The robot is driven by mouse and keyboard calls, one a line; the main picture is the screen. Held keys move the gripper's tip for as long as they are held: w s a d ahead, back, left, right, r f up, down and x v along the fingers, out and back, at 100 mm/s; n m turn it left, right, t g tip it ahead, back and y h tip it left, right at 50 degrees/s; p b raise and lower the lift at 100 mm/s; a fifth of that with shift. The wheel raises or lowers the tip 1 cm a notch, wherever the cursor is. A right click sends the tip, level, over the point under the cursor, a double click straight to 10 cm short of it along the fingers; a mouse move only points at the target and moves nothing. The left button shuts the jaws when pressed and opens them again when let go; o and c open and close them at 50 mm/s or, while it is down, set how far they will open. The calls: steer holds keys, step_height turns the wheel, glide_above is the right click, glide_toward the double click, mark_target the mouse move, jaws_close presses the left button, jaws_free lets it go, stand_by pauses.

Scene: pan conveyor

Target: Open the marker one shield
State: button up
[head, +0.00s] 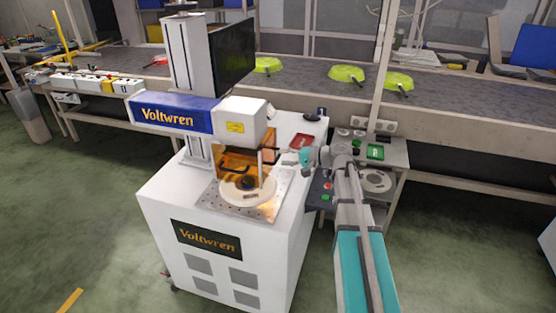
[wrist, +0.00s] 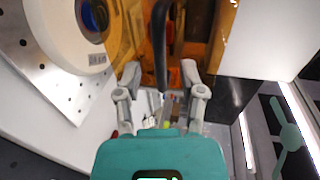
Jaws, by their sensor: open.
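The marker one shield (head: 236,163) is a translucent orange cover under the laser head of the white Voltwren machine (head: 205,215), above a round fixture. In the wrist view the orange shield (wrist: 125,38) fills the upper middle. A black bar-shaped handle (wrist: 161,45) stands in front of it. My gripper (head: 286,160) reaches in from the right of the machine. In the wrist view my gripper (wrist: 160,78) is open, with one finger on each side of the handle. I cannot tell whether either finger touches it.
A perforated metal plate (head: 262,212) carries the round white fixture (head: 236,194). A red tray (head: 301,141) lies on the machine top near my arm. Green pans (head: 347,73) sit on the conveyor behind.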

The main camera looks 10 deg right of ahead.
steer(key=shift+x, duration=1.4)
jaws_close()
